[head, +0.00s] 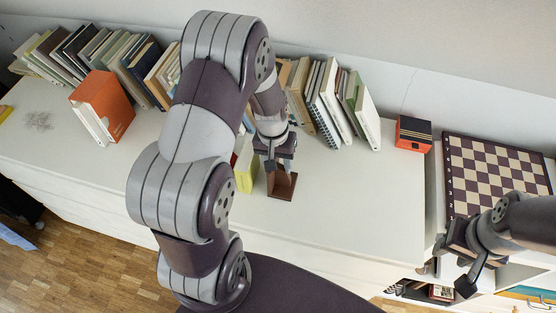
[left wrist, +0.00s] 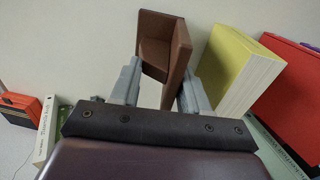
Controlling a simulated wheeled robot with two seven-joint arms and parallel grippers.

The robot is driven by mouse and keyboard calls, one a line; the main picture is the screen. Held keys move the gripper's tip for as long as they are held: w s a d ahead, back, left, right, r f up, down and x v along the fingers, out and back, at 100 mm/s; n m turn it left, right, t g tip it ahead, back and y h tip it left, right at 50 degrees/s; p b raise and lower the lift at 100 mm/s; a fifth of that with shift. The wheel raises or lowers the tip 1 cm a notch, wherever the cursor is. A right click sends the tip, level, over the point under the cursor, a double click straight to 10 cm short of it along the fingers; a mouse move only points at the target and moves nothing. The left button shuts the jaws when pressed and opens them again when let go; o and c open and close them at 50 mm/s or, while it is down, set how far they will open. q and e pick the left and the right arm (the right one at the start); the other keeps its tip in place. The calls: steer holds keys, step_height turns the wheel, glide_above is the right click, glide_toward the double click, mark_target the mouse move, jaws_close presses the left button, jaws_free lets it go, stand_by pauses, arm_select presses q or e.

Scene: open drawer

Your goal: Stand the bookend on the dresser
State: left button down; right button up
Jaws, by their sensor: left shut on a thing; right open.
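The bookend is a brown L-shaped piece (head: 284,187) over the white dresser top (head: 350,205), near the middle of the head view. My left gripper (head: 275,160) is shut on it from above. In the left wrist view the bookend (left wrist: 165,48) sits between the two grey fingers (left wrist: 160,90), with its inner corner showing. I cannot tell whether its bottom touches the dresser. My right gripper (head: 453,272) is open and empty at the lower right, beyond the dresser's right end.
A yellow book (head: 247,168) stands close to the left of the bookend. Rows of books (head: 335,100) lean at the back wall. An orange binder (head: 103,103) is at left, a black-and-orange box (head: 413,134) and chessboard (head: 495,170) at right. The dresser's front right is clear.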

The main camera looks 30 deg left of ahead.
arm_select(q)
steer(key=shift+d, duration=0.1)
steer(key=c, duration=0.5)
jaws_free()
steer(key=shift+f, duration=0.1)
steer(key=shift+c, duration=0.2)
step_height(320, 180, up, 12)
steer(key=s+d+m+t+y, duration=0.1)
steer(key=s+d+m, duration=0.2)
steer(key=s, duration=0.6)
steer(key=shift+d+f, duration=0.45)
steer(key=shift+d, duration=0.7)
